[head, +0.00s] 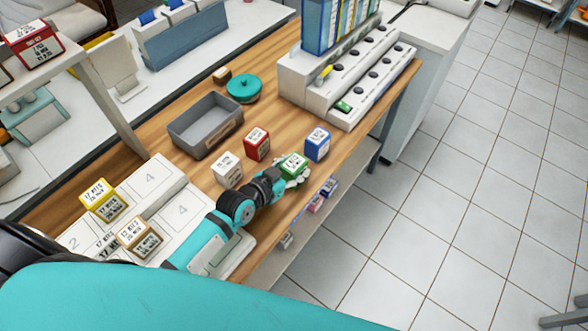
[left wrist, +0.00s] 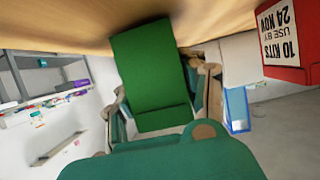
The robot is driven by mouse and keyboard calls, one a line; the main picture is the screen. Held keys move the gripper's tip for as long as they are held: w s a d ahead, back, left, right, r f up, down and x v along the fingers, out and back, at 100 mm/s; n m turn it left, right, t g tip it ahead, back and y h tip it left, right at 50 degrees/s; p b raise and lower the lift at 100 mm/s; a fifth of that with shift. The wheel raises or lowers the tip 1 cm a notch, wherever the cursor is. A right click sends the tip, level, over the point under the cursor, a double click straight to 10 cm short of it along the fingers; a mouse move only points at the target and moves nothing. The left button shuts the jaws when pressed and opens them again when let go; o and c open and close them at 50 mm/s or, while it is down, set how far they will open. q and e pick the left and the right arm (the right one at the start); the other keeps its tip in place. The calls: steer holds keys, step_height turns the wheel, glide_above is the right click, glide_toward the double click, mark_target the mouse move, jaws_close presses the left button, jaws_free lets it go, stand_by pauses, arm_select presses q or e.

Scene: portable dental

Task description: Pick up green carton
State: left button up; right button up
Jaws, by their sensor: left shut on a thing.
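The green carton (head: 293,165) is on the wooden table, near its front edge, between the white and blue cartons. My left gripper (head: 284,179) reaches it from the left and is shut on it. In the left wrist view the green carton (left wrist: 150,75) stands between the two fingers of my left gripper (left wrist: 165,105), with one finger on each side. I cannot tell whether the carton touches the table. My right gripper is not in view.
Close around are a white carton (head: 227,169), a red carton (head: 257,143) and a blue carton (head: 317,144). A grey bin (head: 205,140) and a teal round container (head: 244,88) stand behind. A numbered white board (head: 150,178) lies left, bearing yellow and brown cartons.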

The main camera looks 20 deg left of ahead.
mark_target(294, 162)
arm_select(q)
steer(key=shift+r, duration=0.45)
step_height(294, 162, up, 2)
steer(key=shift+r, duration=0.1)
steer(key=s+d+r+b, duration=0.1)
steer(key=s+d, duration=0.3)
steer(key=s, duration=1.1)
steer(key=shift+s+d+r+b, duration=0.15)
steer(key=shift+s+r+b, duration=0.1)
steer(key=shift+b, duration=0.55)
steer(key=shift+w, duration=0.1)
